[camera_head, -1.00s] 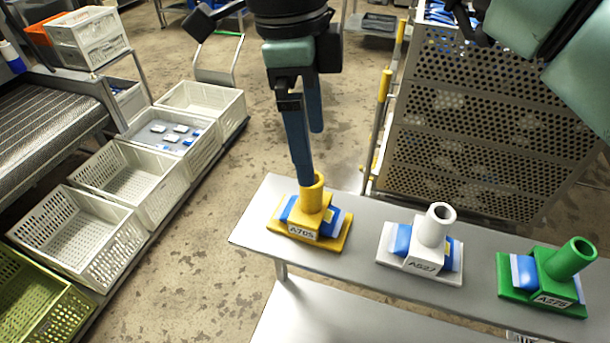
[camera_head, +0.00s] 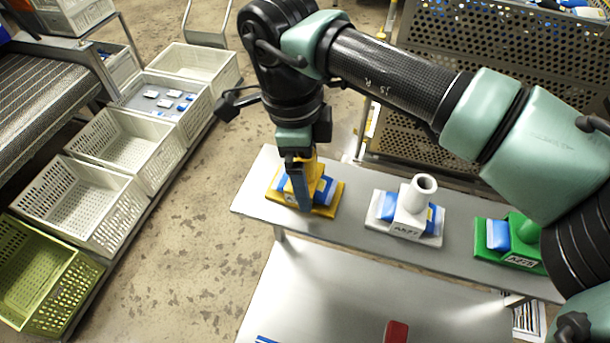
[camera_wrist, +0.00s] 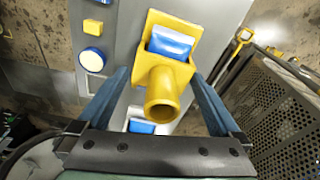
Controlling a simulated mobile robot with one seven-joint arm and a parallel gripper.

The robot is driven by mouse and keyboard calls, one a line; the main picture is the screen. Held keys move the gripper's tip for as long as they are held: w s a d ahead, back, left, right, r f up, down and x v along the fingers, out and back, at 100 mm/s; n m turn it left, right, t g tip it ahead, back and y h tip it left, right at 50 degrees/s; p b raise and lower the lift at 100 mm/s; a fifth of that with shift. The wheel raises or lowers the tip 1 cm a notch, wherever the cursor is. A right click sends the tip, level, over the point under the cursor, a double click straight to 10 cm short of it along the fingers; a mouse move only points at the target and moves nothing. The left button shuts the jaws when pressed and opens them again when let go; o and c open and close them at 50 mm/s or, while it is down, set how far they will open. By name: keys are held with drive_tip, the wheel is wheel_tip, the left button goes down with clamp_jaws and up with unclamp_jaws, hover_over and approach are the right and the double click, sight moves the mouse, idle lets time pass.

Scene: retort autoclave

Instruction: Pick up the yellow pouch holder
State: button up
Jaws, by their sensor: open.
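The yellow pouch holder (camera_head: 326,195) stands upright on the left end of the grey shelf, with blue and white pouches in it. My gripper (camera_head: 302,200) is over it in the head view, and one blue finger hides much of its middle and label. In the wrist view the yellow holder (camera_wrist: 162,85) has its round tube pointing toward me. The open fingers of my gripper (camera_wrist: 162,100) stand on either side of the tube, with a gap on both sides. I cannot tell whether a finger touches the holder.
A white holder (camera_head: 408,215) and a green holder (camera_head: 515,240) stand to the right on the same shelf (camera_head: 360,180). A perforated metal cart (camera_head: 440,60) is behind. White crates (camera_head: 125,140) and a green crate (camera_head: 40,280) line the left. A lower shelf (camera_head: 310,290) lies below.

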drive_tip(key=c, duration=1.3)
drive_tip(key=shift+r, duration=0.15)
wheel_tip(320, 180, up, 10)
drive_tip(key=b, duration=0.3)
drive_tip(key=shift+r+p, duration=1.3)
drive_tip(key=shift+r, duration=0.4)
drive_tip(key=shift+f, duration=0.15)
